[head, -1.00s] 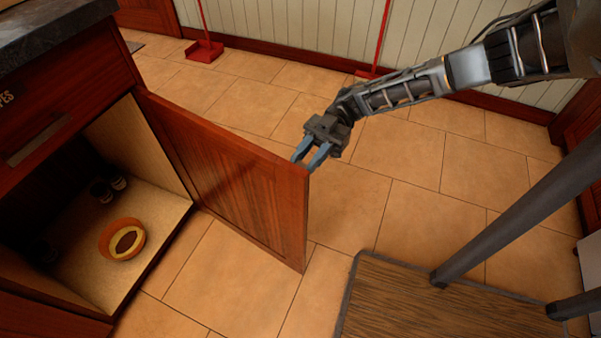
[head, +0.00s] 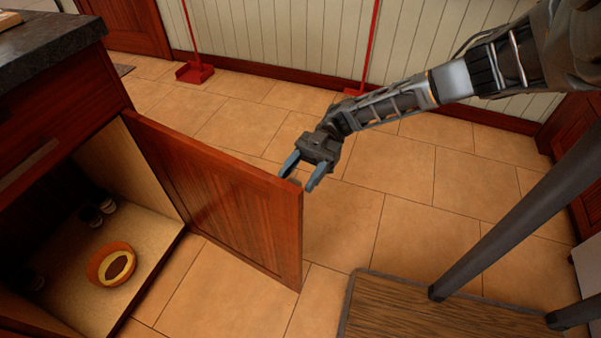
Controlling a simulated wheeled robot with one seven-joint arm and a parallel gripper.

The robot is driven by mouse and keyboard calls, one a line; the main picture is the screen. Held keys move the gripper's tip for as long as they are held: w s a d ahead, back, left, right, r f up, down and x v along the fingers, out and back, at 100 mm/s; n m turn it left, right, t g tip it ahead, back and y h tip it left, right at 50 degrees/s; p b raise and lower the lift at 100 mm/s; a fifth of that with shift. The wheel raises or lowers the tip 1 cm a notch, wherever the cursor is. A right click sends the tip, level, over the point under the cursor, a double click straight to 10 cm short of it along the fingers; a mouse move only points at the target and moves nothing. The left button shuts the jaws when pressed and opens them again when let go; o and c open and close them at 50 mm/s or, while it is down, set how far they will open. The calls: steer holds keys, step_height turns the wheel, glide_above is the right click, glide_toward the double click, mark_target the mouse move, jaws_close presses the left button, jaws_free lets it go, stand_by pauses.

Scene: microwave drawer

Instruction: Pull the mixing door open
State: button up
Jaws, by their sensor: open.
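The red-brown wooden cabinet door (head: 225,200) stands swung wide open, hinged on the cabinet at its left. Its free edge points right, into the room. My gripper (head: 302,182) is open at the top corner of that free edge. Its blue fingers point down, one on each side of the corner or close to it. I cannot tell whether either finger touches the wood. The open cabinet (head: 55,305) shows a pale inside with an orange bowl (head: 112,265) on its floor and dark jars (head: 98,208) behind it.
A dark countertop (head: 50,45) covers the cabinet. A wooden surface with a dark rim (head: 430,305) and grey bars (head: 520,205) stands at the lower right. A red dustpan (head: 194,72) is by the far wall. The tiled floor between is clear.

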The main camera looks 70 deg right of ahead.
steer(key=b+v, duration=0.1)
steer(key=v, duration=0.6)
steer(key=shift+d, duration=0.4)
steer(key=shift+s, duration=0.1)
